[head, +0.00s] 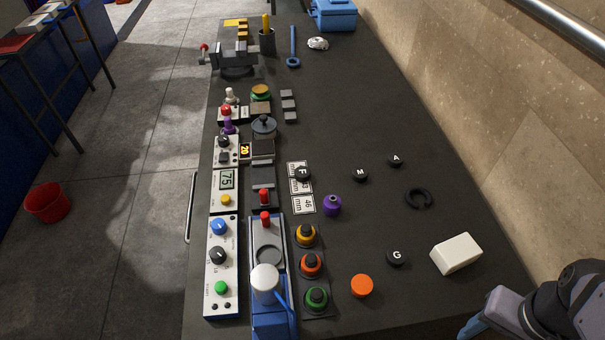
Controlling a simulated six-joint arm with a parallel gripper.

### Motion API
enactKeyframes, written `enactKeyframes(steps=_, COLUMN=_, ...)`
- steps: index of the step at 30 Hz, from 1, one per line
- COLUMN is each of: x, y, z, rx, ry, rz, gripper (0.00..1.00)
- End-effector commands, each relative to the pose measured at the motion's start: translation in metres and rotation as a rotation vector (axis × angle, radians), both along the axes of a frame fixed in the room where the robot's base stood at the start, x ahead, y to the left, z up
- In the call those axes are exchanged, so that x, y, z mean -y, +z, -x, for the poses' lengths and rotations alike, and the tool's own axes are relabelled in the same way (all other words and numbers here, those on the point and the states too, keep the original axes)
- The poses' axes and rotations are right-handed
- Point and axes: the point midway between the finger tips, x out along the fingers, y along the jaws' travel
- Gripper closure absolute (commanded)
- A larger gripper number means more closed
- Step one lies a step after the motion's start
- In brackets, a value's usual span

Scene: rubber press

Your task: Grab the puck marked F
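The puck marked F (303,174) is a small black disc with a white letter. It lies on the white cards marked mm, left of the middle of the dark bench. Similar black pucks marked M (360,175), A (396,161) and G (397,257) lie to its right. At the bottom right corner, part of my arm shows with a blue part at the picture's lower edge. My gripper's fingertips are not clearly in view. No puck is seen in contact with my arm.
A purple knob-like piece (332,205) stands close to the F puck at lower right. A black ring (418,198), a white block (456,253) and an orange disc (362,286) lie on the bench. Control panels and the press (267,262) line the left side. The upper right bench is clear.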

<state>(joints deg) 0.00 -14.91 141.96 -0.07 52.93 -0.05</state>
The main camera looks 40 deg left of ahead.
Motion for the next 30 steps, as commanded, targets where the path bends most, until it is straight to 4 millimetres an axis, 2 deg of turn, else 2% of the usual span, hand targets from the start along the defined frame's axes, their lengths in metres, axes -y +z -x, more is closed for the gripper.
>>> enactKeyframes(steps=1, x=0.000, y=0.009, z=-0.001, rx=0.006, ry=0.000, rz=0.000, gripper=0.43)
enactKeyframes(steps=8, x=-0.025, y=0.009, z=-0.028, rx=-0.004, ry=0.104, rz=-0.068, gripper=0.43)
enactKeyframes(steps=14, x=-0.058, y=0.011, z=-0.061, rx=-0.001, ry=0.234, rz=-0.153, gripper=0.43)
enactKeyframes(steps=17, x=-0.082, y=0.011, z=-0.083, rx=0.008, ry=0.326, rz=-0.213, gripper=0.43)
enactKeyframes(steps=20, x=-0.116, y=0.011, z=-0.109, rx=0.025, ry=0.449, rz=-0.294, gripper=0.43)
enactKeyframes(steps=23, x=-0.161, y=0.010, z=-0.140, rx=0.060, ry=0.608, rz=-0.401, gripper=0.43)
enactKeyframes(steps=27, x=-0.230, y=0.008, z=-0.176, rx=0.136, ry=0.845, rz=-0.558, gripper=0.43)
enactKeyframes(steps=30, x=-0.280, y=0.006, z=-0.195, rx=0.212, ry=1.018, rz=-0.671, gripper=0.43)
